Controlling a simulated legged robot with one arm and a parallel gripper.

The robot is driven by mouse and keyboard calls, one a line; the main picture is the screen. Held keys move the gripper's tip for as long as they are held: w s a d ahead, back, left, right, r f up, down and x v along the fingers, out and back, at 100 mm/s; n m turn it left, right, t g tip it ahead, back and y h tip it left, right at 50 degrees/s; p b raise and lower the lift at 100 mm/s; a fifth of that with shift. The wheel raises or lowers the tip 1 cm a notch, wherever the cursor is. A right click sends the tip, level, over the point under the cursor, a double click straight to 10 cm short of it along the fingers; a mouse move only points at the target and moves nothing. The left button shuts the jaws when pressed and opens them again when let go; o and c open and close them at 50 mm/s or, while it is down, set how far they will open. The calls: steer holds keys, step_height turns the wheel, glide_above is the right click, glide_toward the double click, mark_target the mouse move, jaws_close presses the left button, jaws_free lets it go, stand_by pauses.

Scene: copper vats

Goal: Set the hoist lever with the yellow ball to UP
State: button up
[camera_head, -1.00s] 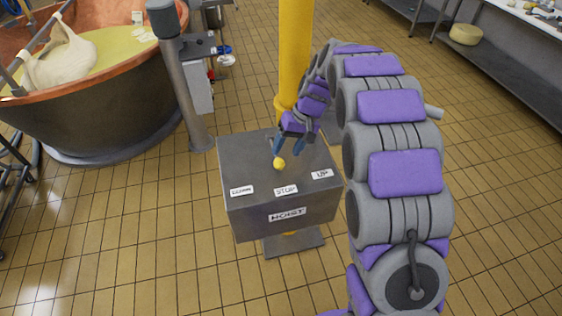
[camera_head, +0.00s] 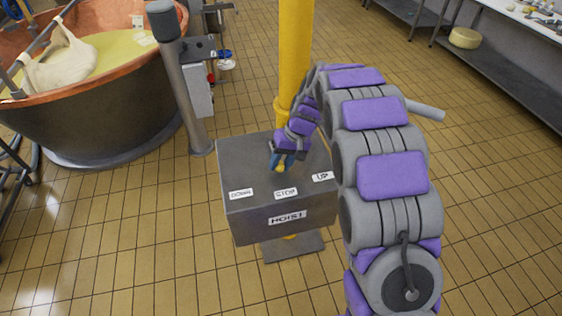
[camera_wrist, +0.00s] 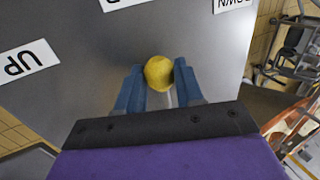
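The grey hoist box (camera_head: 245,165) stands in the middle of the head view. The lever's yellow ball (camera_head: 280,169) is behind the STOP label (camera_head: 286,193), between the DOWN label (camera_head: 241,194) and the UP label (camera_head: 322,177). My gripper (camera_head: 282,162) is down at the ball. In the wrist view, the blue fingers (camera_wrist: 159,78) flank the yellow ball (camera_wrist: 158,71) closely on both sides and look closed on it. A short piece of the lever's shaft shows between them; the rest is hidden. The UP label (camera_wrist: 28,60) is at the left there.
A yellow post (camera_head: 294,60) rises behind the box. A grey post (camera_head: 185,90) with a control unit and a copper vat (camera_head: 95,110) stand to the left. A shelf (camera_head: 500,85) is at the upper right. Tiled floor is free around the box.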

jaws_close()
stand_by(0.3)
